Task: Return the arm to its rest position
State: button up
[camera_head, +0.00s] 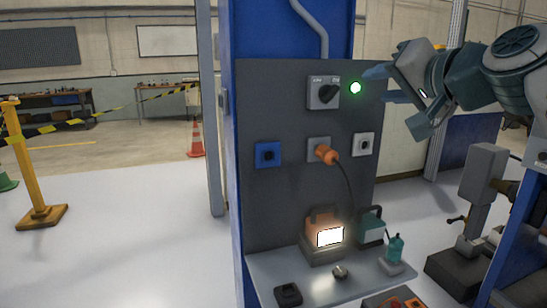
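My arm comes in from the upper right in the head view. My gripper (379,84) is at its end, pointing left, just right of the green lamp in the picture. Its two fingers look spread with a gap between them, and nothing shows in it. I cannot tell whether a finger touches the grey panel (290,202). On the panel are a rotary switch (324,92), a lit green lamp (356,87), a blue socket (268,154) and a pale socket (363,144). An orange plug (327,154) with a black cable sits in the middle socket.
On the shelf (262,268) stand an orange device with a lit face (328,235), a green device (371,226), a teal bottle (396,249) and a black item (288,293). A grey machine (480,185) stands right, below my arm. The floor at left is largely clear.

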jog(key=s+a+f+n+g+h+p, duration=0.1)
jog(key=s+a+f+g+p, duration=0.2)
jog(key=f, duration=0.6)
jog(key=s+a+f+n+g+h+p, duration=0.2)
jog(key=f+g+p, duration=0.2)
jog(key=f, duration=0.5)
jog(key=s+d+f+n+g+h+p, duration=0.1)
jog(key=s+f+g+p, duration=0.3)
jog(key=s+f, duration=0.7)
jog(key=shift+s+d+f+g+h, duration=0.15)
jog(key=shift+d+f+g+h, duration=0.1)
jog(key=shift+f+g+h, duration=0.35)
